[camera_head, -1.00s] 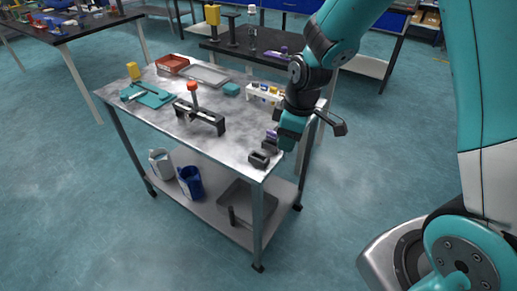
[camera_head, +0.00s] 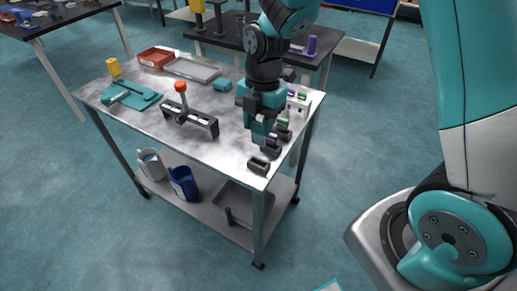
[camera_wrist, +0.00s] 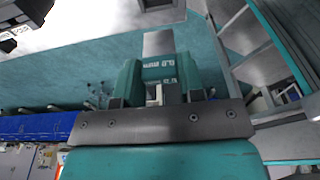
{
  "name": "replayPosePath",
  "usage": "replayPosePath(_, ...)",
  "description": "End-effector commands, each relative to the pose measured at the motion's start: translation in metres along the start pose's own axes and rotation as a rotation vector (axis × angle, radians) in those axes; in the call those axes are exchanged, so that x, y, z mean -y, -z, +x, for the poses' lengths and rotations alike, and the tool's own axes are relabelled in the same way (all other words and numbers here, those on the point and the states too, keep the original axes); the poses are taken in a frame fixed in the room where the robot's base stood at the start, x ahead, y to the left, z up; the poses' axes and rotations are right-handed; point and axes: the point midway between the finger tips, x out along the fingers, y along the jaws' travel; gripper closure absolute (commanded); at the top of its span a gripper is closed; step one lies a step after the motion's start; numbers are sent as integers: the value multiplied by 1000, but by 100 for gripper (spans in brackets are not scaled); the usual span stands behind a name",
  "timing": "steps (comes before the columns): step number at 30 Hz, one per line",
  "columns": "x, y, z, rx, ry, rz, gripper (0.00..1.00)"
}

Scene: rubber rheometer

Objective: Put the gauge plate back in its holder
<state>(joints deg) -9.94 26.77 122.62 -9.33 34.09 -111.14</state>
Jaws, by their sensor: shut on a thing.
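My gripper (camera_head: 260,128) hangs over the right part of the metal cart top (camera_head: 225,148), fingers downward. In the wrist view its teal fingers (camera_wrist: 158,82) are closed together around something. A flat grey strip (camera_wrist: 158,43) shows just past the fingertips and looks like the gauge plate. In the head view the gripper hides it. Small dark slotted holders stand in a row at the cart's right front; the front one (camera_head: 259,165) is clear of the gripper, and one behind has a purple top (camera_head: 272,138). Which one is the plate's holder I cannot tell.
A black fixture with a red knob (camera_head: 181,87) stands mid-cart. A white rack (camera_head: 298,103) stands behind the gripper.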

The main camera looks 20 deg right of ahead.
Motion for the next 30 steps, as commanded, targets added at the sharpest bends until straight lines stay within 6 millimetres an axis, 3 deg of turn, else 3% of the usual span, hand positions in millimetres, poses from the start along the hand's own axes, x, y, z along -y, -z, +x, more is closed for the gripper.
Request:
replayPosePath(4,1,-5,34,-2,4,0,94)
replayPosePath(16,0,-12,81,0,2,2,94)
replayPosePath(29,0,-14,92,1,-1,1,94)
replayPosePath(30,0,-14,92,1,-1,1,62)
